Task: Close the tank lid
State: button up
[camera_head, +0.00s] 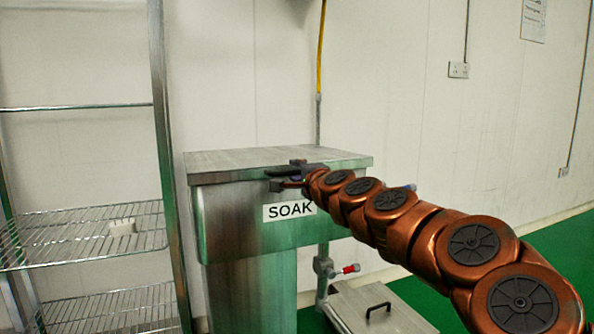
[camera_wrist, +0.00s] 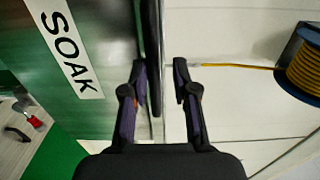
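The steel soak tank (camera_head: 245,225) stands in the middle of the head view, with a SOAK label on its front. Its lid (camera_head: 235,158) lies flat across the top and looks level; I see no opening under it. My gripper (camera_head: 282,177) is at the lid's front edge, just above the label. In the wrist view, my gripper (camera_wrist: 159,72) has its two dark fingers apart, one on each side of the dark lid edge (camera_wrist: 151,40). Whether either finger touches the lid is unclear. The tank front (camera_wrist: 100,20) also shows there, label turned sideways.
A wire shelf rack (camera_head: 85,235) stands close left of the tank. A red-handled valve (camera_head: 350,268) and a low steel cover with a handle (camera_head: 385,308) are below right. A yellow hose reel (camera_wrist: 305,70) shows in the wrist view. Green floor is open at right.

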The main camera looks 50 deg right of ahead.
jog(key=shift+s+a+f+b, duration=0.1)
jog(key=shift+s+f+b, duration=0.2)
jog(key=shift+f, duration=0.45)
jog(key=shift+s+a+f+b, duration=0.1)
jog(key=shift+s+f+b, duration=0.15)
jog(key=shift+f, duration=0.5)
jog(key=shift+s+a+f+b, duration=0.1)
jog(key=shift+s+f+b, duration=0.2)
jog(key=shift+f, duration=0.45)
jog(key=shift+w, duration=0.1)
